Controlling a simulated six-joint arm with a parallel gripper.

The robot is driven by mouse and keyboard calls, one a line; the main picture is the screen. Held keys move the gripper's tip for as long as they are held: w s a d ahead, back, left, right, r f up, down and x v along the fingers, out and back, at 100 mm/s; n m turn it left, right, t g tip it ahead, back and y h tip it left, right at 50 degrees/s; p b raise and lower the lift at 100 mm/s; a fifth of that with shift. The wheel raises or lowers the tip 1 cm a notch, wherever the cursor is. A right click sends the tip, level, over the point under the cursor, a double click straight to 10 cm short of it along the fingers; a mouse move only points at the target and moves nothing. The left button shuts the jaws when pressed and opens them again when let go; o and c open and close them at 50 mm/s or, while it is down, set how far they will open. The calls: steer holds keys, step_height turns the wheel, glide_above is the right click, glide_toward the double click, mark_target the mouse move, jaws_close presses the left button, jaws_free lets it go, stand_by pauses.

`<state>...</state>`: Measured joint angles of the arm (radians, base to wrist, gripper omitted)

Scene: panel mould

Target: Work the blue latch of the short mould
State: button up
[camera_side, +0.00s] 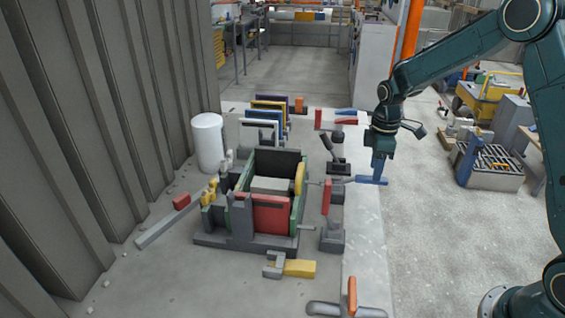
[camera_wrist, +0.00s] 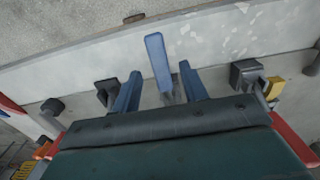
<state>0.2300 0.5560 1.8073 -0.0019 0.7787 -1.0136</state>
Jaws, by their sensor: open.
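The mould (camera_side: 240,243) stands on the worktop in the side view, a grey and green box with a red front panel. The blue latch (camera_side: 371,180) is a long handle on a grey rod, sticking out to the right of the mould over the pale strip. It also shows in the wrist view (camera_wrist: 157,60) as a blue bar. My gripper (camera_side: 378,172) points down at the blue latch. In the wrist view its two blue fingers (camera_wrist: 160,88) are apart, one on each side of the bar. I cannot tell whether they touch it.
A red upright lever (camera_side: 326,197) stands left of the blue latch. A yellow handle (camera_side: 300,268) and an orange handle (camera_side: 352,293) are at the front. A white cylinder (camera_side: 208,143) and coloured panels (camera_side: 270,110) stand behind. The floor to the right is free near the worktop.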

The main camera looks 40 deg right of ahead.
steer(key=shift+f, duration=1.3)
jaws_close()
